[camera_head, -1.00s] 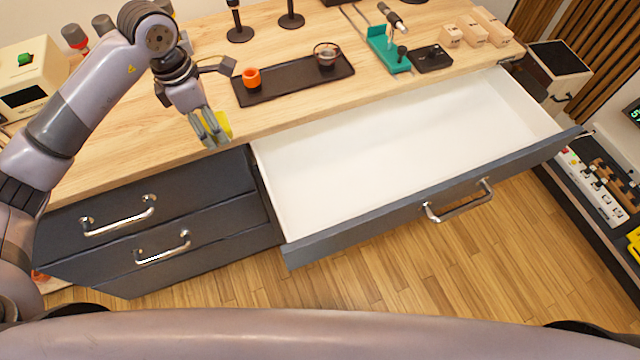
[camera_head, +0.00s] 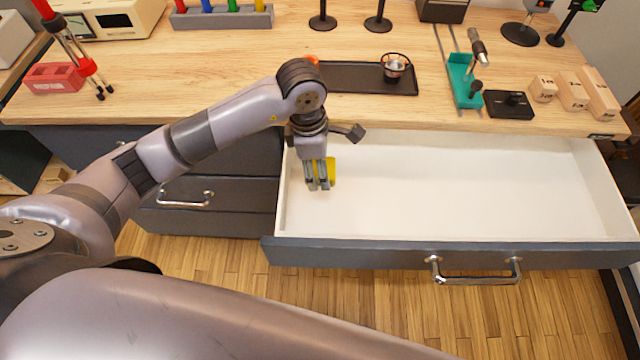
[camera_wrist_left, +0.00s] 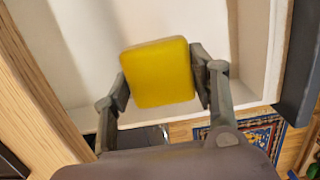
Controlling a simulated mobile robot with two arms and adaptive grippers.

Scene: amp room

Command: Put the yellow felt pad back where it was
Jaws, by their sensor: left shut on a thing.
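The yellow felt pad (camera_head: 331,171) is a small square with rounded corners. My left gripper (camera_head: 318,187) is shut on it, and the head view shows both over the left end of the open drawer (camera_head: 460,190). In the left wrist view the pad (camera_wrist_left: 158,72) sits between the two fingers of the left gripper (camera_wrist_left: 160,80), its flat face towards the camera. The white drawer floor shows behind it. I cannot tell whether the pad touches the drawer floor. The rest of the drawer is empty. My right gripper is not in view.
The wooden worktop (camera_head: 210,60) lies behind the drawer. On it are a black tray (camera_head: 350,77) with a small cup (camera_head: 394,68), a teal stand (camera_head: 463,85), a black plate (camera_head: 509,105) and wooden blocks (camera_head: 573,90). The drawer's front panel (camera_head: 470,255) stands pulled out with its handle.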

